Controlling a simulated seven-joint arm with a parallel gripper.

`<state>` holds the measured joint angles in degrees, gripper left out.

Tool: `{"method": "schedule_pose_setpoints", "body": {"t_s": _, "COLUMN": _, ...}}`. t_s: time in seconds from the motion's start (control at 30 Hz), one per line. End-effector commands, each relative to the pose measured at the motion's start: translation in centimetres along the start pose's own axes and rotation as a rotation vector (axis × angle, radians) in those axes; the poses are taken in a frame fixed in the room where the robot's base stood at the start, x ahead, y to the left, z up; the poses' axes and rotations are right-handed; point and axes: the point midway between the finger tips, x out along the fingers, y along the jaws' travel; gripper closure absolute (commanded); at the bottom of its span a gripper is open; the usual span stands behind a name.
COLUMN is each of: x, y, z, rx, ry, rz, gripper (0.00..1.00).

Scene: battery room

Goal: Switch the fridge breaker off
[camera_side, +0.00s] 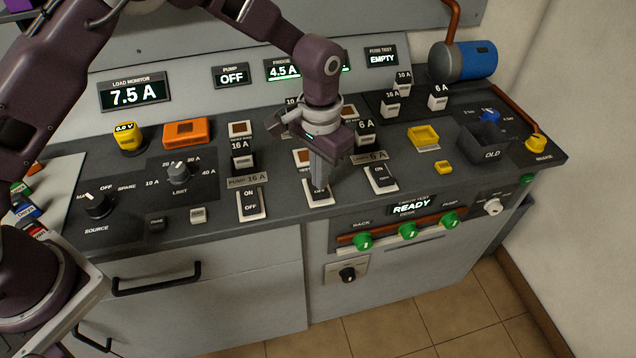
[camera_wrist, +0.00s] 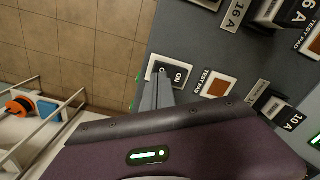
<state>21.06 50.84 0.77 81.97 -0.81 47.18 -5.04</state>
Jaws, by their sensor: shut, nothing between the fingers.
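The fridge breaker (camera_side: 320,200) is the middle of three black rocker switches in white frames on the grey desk top. The fridge display (camera_side: 283,70) behind my arm reads 4.5 A. My gripper (camera_side: 318,184) points down over this rocker, its fingers shut with nothing between them. The fingertips are at or just above the rocker; I cannot tell whether they touch. Part of the rocker is hidden by the fingers.
The pump breaker (camera_side: 250,205) stands close on the left and another rocker (camera_side: 380,179) on the right. Upright fuses and test pads stand behind, including a 16 A fuse (camera_side: 242,160). Green knobs (camera_side: 408,230) line the front panel below.

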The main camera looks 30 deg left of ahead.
Motion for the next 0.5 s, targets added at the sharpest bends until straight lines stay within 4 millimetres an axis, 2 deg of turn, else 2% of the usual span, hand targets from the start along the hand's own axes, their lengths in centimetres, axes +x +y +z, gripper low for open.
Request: {"method": "schedule_pose_setpoints", "body": {"t_s": 0.5, "x": 0.51, "y": 0.0, "z": -0.01, "rx": 0.0, "ry": 0.0, "rz": 0.0, "gripper": 1.0}}
